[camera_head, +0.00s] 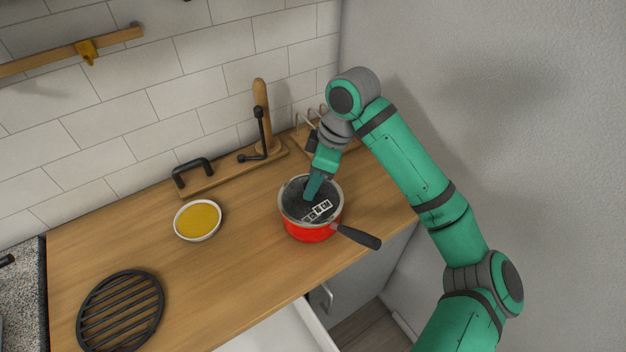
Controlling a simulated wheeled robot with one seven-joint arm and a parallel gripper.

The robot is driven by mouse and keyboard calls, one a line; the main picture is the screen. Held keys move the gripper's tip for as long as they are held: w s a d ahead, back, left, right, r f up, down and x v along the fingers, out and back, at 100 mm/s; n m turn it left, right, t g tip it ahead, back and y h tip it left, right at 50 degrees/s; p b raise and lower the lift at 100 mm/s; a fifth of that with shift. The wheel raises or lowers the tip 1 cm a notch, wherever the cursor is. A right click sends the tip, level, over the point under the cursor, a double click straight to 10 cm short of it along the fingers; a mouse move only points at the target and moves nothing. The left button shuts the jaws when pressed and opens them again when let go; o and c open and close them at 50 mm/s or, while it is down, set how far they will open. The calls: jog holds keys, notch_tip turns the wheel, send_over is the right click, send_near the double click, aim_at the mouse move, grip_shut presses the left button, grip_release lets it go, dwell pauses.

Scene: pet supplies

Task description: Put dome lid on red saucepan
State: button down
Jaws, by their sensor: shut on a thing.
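The red saucepan (312,234) stands on the wooden counter, its dark handle pointing to the lower right. A dark, see-through round surface with a grey rim and bright square reflections covers its mouth; it looks like the dome lid (322,211). My gripper (311,194) reaches down from above and is shut at the middle of this surface, apparently on the lid's knob, which the fingers hide. The lid looks roughly level and centred over the pan. I cannot tell whether its rim rests on the pan or a small gap is left.
A white bowl with yellow contents (198,220) stands left on the counter (245,255). A black round trivet (120,309) lies at front left. A board with a black handle (192,171), a wooden upright holder (262,118) and a wire rack stand along the tiled wall. An open drawer is below.

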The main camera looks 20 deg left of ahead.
jog(key=shift+d, duration=0.1)
jog(key=c, duration=1.2)
grip_release()
jog(key=shift+s, duration=0.1)
jog(key=v, duration=1.1)
